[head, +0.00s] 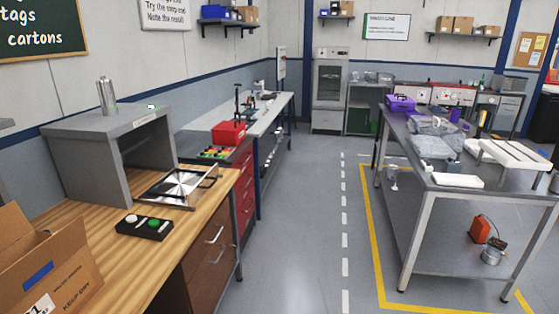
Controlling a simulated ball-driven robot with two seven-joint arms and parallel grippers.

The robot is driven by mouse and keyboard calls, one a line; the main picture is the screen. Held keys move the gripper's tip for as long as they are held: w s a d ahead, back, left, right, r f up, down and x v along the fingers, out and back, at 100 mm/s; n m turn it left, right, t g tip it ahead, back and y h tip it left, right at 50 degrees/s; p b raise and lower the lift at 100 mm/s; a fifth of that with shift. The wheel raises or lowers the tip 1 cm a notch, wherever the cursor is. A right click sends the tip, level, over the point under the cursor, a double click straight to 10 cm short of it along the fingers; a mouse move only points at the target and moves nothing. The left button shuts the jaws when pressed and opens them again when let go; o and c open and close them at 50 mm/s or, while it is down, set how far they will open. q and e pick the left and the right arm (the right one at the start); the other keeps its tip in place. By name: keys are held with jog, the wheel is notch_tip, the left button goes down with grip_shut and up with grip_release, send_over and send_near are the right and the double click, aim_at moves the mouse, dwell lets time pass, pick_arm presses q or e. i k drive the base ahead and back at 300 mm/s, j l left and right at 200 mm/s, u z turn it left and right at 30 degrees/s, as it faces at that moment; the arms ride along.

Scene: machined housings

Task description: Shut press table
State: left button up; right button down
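A grey box-shaped press (95,160) with an open front stands on the wooden workbench at the left. Its press table (160,186), a flat tray with a dark and light pattern and a bar handle (208,186) at its outer side, sticks out of the opening toward the right. How far it reaches inside is hidden by the press wall. Neither of my grippers is in view.
A black button box (145,227) with white and green buttons lies in front of the press. An open cardboard box (50,262) stands at the near left. A metal cylinder (106,95) stands on the press. Floor (300,230) right of the workbench is clear; a grey table (460,195) stands at the right.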

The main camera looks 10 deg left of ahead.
aim_at(180, 187)
jog(key=i+l+u, duration=0.1)
jog(key=i, duration=1.3)
